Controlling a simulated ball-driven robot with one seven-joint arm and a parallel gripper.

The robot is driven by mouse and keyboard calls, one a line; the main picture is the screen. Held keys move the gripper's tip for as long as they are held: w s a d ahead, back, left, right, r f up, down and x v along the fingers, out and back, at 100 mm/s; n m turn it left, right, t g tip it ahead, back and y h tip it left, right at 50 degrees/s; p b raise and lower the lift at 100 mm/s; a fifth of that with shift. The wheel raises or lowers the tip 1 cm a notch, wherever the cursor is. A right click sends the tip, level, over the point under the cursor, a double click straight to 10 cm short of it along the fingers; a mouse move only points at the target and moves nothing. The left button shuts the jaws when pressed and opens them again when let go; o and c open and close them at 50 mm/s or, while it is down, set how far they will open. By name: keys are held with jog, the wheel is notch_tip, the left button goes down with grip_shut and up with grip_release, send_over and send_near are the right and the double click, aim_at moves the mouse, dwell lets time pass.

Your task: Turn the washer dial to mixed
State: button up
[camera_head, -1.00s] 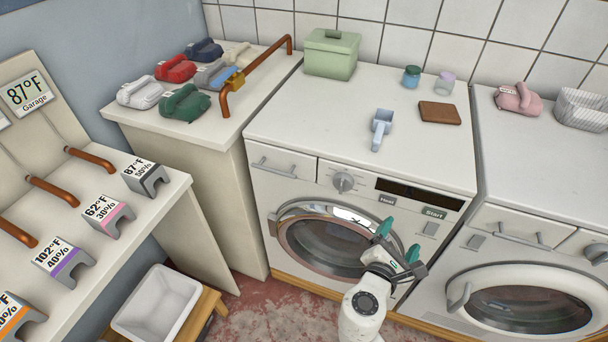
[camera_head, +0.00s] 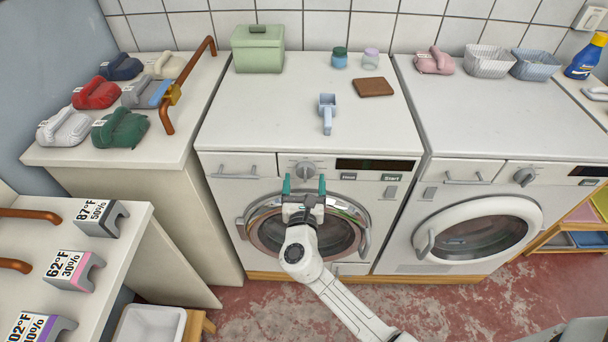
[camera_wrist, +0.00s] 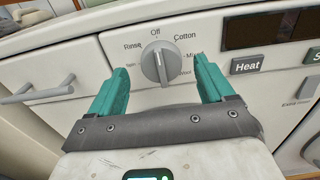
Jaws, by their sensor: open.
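The washer (camera_head: 228,185) stands in the middle of the head view. Its grey dial (camera_head: 305,170) is on the upper front panel, and it also shows in the wrist view (camera_wrist: 161,63). The dial's ridge stands nearly upright. My gripper (camera_head: 304,184) is open, its teal fingers pointing at the panel. In the wrist view my gripper (camera_wrist: 155,88) has one finger on each side of the dial, apart from it, with nothing held.
A drawer handle (camera_wrist: 37,92) is left of the dial; the Heat button (camera_wrist: 247,64) is to its right. A second machine (camera_head: 500,180) stands right.

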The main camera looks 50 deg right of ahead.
jog(key=shift+x, duration=1.3)
jog(key=shift+c, duration=0.3)
jog(key=c, duration=0.9)
jog(key=shift+c, duration=0.2)
